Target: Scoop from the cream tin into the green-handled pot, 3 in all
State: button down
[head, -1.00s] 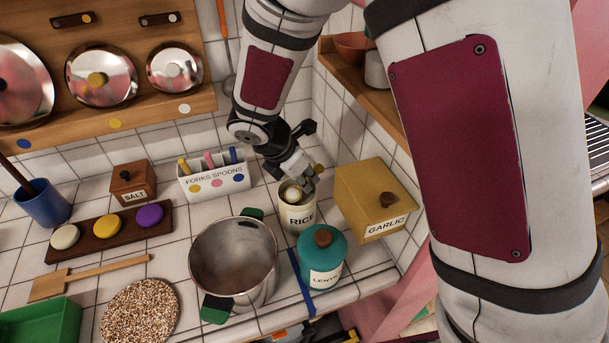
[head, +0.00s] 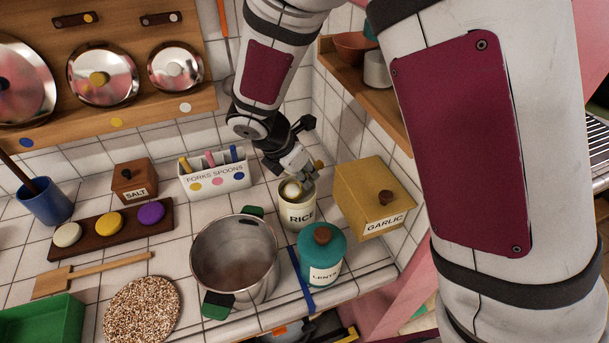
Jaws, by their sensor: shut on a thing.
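The cream tin (head: 300,216), labelled RICE, stands open on the tiled counter. My gripper (head: 304,175) is right above its mouth and shut on a small scoop (head: 291,189). The scoop's round bowl is at the tin's opening and looks pale inside; I cannot tell how full it is. Much of the scoop's handle is hidden by the fingers. The green-handled pot (head: 234,262) is a steel pot without a lid, in front and to the left of the tin. Its visible inside is bare metal, though the near part of its floor is hidden.
A teal LENTILS tin (head: 321,256) stands close to the pot's right. A yellow GARLIC box (head: 367,199) is right of the cream tin. A white FORKS SPOONS holder (head: 216,181) is behind. A blue strip (head: 301,280) lies between pot and teal tin.

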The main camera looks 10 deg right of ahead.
jog(key=shift+r+p, duration=1.55)
jog(key=shift+r, duration=1.95)
